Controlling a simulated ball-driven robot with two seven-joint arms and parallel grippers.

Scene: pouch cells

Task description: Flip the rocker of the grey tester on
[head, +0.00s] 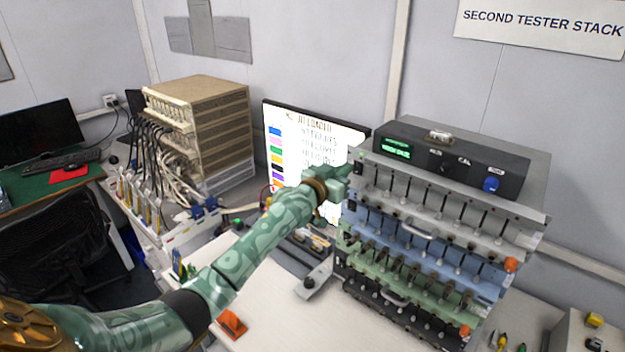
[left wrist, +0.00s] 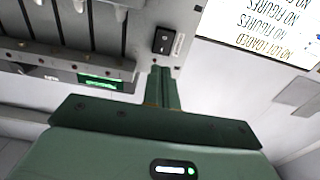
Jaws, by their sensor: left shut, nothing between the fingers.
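The grey tester (head: 400,185) is the top unit with a row of clips in the stack at the right. Its small black rocker (head: 360,168) is at the left end of its front. In the left wrist view the rocker (left wrist: 162,41) sits on the grey panel, just beyond my fingertips. My left gripper (head: 354,160) is shut and empty at that left end. Its closed fingers (left wrist: 162,72) point toward the rocker, with a small gap in the picture; I cannot tell whether they touch the panel. My right gripper is not in view.
A dark box with a green display (head: 397,148) and a blue knob lies on top of the grey tester. A blue tester (head: 388,230) and a green one (head: 375,262) sit below. A screen (head: 290,125) stands behind my left arm. White bench surface (head: 270,300) lies in front.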

